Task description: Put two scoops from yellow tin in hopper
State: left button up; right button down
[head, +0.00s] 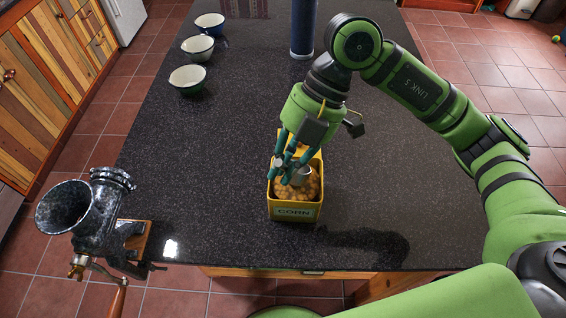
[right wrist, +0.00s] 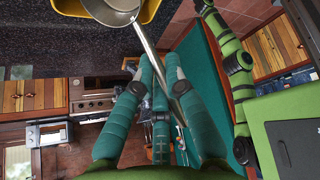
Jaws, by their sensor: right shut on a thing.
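The yellow tin (head: 293,213), labelled CORN, stands open on the dark counter and holds yellow-brown kernels (head: 312,187). My right gripper (head: 287,165) is just above the tin's mouth, its teal fingers shut on the handle of a metal scoop (head: 300,176). The scoop's bowl is at the kernels inside the rim; how much it holds I cannot tell. In the right wrist view the scoop handle (right wrist: 151,50) runs between the fingers, and part of the yellow tin (right wrist: 72,7) shows. The grinder's speckled hopper (head: 65,208) is at the left. My left gripper is not in view.
The grinder (head: 112,218) is at the counter's left edge, with a wooden-handled crank (head: 118,298) below. Three bowls (head: 188,78) (head: 198,47) (head: 210,23) stand at the back left. A blue cylinder (head: 303,28) stands at the back. The counter between grinder and tin is clear.

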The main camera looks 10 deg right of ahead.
jog(key=shift+f+b, duration=1.95)
jog(key=shift+f, duration=0.35)
jog(key=shift+t+h, duration=0.6)
jog(key=shift+h, duration=0.1)
jog(key=shift+a+r+p, duration=0.15)
jog(key=shift+r+p, duration=2.3)
jog(key=shift+r, duration=0.25)
jog(key=shift+s+a+r+n+t+h+p, duration=0.1)
jog(key=shift+s+a+r+t+h+p, duration=0.2)
jog(key=shift+r+p, duration=0.2)
jog(key=shift+s+a+r+n+t+h+p, duration=0.1)
jog(key=shift+s+a+r+t+h+p, duration=0.2)
jog(key=shift+r, duration=0.3)
jog(key=shift+s+a+r+n+t+h+p, duration=0.1)
jog(key=shift+s+a+r+t+h+p, duration=0.1)
jog(key=shift+r+t+h+p, duration=0.25)
jog(key=shift+r, duration=0.1)
